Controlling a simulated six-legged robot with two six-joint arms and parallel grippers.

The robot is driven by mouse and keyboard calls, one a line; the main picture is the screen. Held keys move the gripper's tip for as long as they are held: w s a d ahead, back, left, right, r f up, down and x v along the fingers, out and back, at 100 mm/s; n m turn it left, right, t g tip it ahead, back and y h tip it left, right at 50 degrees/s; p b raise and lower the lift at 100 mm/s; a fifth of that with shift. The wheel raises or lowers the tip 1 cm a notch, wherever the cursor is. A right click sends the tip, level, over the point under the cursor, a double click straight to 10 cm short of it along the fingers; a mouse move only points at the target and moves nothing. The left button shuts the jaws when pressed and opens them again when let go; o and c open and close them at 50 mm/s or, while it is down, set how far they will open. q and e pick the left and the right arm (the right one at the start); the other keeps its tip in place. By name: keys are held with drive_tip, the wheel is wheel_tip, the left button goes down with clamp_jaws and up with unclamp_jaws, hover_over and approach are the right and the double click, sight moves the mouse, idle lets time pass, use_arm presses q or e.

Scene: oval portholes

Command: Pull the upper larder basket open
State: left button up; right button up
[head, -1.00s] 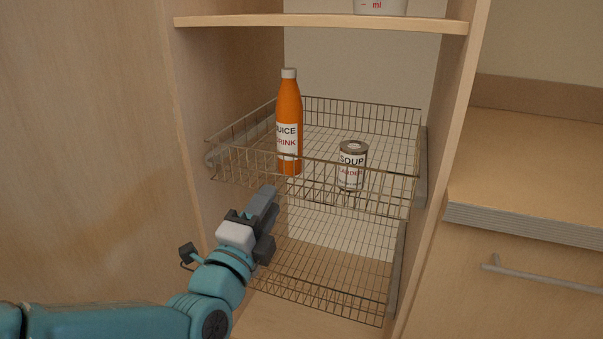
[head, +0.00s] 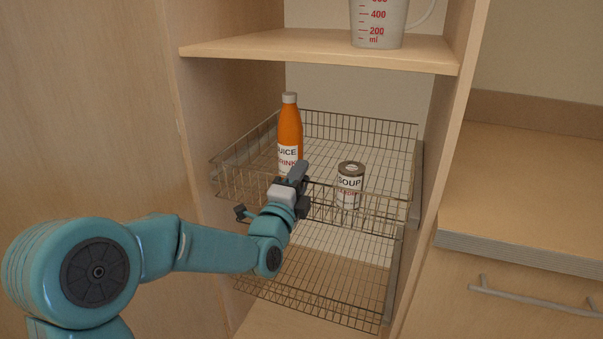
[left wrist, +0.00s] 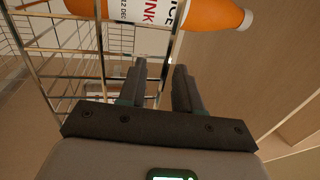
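The upper larder basket (head: 385,207) is a wire basket in the cabinet, seen in the head view. An orange juice bottle (head: 290,130) and a soup can (head: 350,183) stand in it. My left gripper (head: 298,172) is at the basket's front rim, in front of the bottle. In the left wrist view, its two fingers (left wrist: 158,82) are apart, with basket wires (left wrist: 38,75) close by and the bottle (left wrist: 205,14) just beyond. A wire runs near the gap; I cannot tell whether the fingers touch it. My right gripper is not in view.
A lower wire basket (head: 325,290) sits beneath. A wooden shelf (head: 320,48) above holds a measuring jug (head: 378,25). The cabinet's side panels flank the baskets. A worktop (head: 540,190) and a drawer handle (head: 540,300) are on the right.

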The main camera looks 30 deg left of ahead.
use_arm(q)
drive_tip(key=shift+w+a+r, duration=0.1)
drive_tip(key=shift+w+r, duration=0.05)
drive_tip(key=shift+w, duration=0.35)
drive_tip(key=shift+c, duration=0.4)
clamp_jaws()
drive_tip(key=shift+s, duration=0.15)
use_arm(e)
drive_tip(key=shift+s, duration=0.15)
